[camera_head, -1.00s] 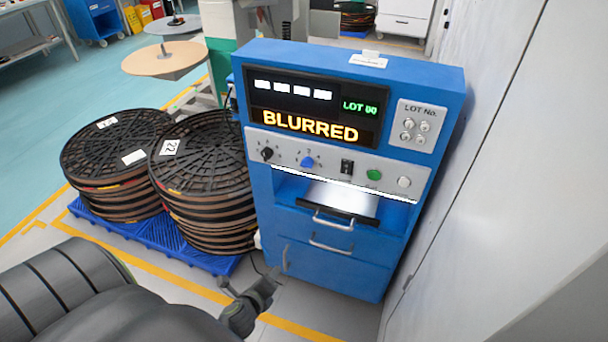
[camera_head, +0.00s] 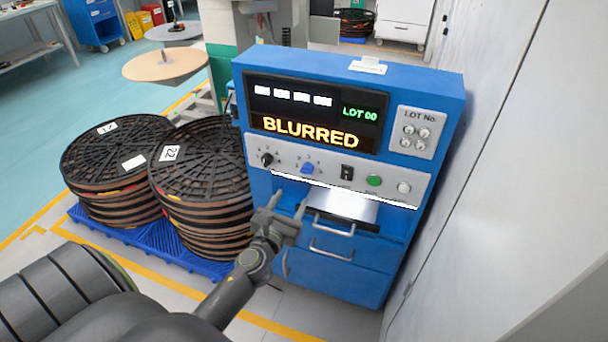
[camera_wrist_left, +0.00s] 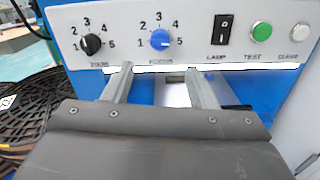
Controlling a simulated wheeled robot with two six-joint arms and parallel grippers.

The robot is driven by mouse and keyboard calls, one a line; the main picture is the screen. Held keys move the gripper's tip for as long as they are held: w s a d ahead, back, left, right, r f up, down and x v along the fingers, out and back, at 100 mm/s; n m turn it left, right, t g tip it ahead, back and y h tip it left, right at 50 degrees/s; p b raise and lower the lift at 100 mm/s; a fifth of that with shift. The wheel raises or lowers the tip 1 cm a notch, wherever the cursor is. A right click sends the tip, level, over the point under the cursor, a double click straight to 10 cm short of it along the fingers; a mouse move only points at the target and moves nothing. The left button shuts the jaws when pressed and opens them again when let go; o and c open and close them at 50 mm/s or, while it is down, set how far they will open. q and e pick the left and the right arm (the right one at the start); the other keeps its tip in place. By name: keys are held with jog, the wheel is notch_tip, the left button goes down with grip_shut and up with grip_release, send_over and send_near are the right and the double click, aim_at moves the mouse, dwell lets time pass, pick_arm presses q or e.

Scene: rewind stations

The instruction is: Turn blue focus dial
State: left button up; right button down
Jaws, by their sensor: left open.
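The blue focus dial (camera_head: 307,168) is on the grey control panel of the blue machine (camera_head: 285,232), between the black zoom knob (camera_head: 267,159) and the black lamp switch (camera_head: 347,173). In the left wrist view the focus dial (camera_wrist_left: 160,40) has numbers 1 to 5 around it, and its pale mark points right, toward 5. My left gripper (camera_head: 288,199) is open and empty, below the panel and apart from the dial. In the wrist view its two fingers (camera_wrist_left: 156,75) lie below the dial, one to each side. My right gripper is not in view.
The machine's display (camera_head: 310,130) reads BLURRED. A green test button (camera_head: 374,181) and a white clear button (camera_head: 404,188) are right of the switch. Stacks of black reels (camera_head: 200,170) on a blue pallet (camera_head: 205,265) stand left of the machine. A white wall is close on the right.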

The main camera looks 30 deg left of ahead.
aim_at(305, 174)
pick_arm(q)
jog(key=x, duration=1.1)
jog(key=shift+a+b, duration=0.1)
jog(key=shift+b, duration=0.3)
jog(key=c, duration=1)
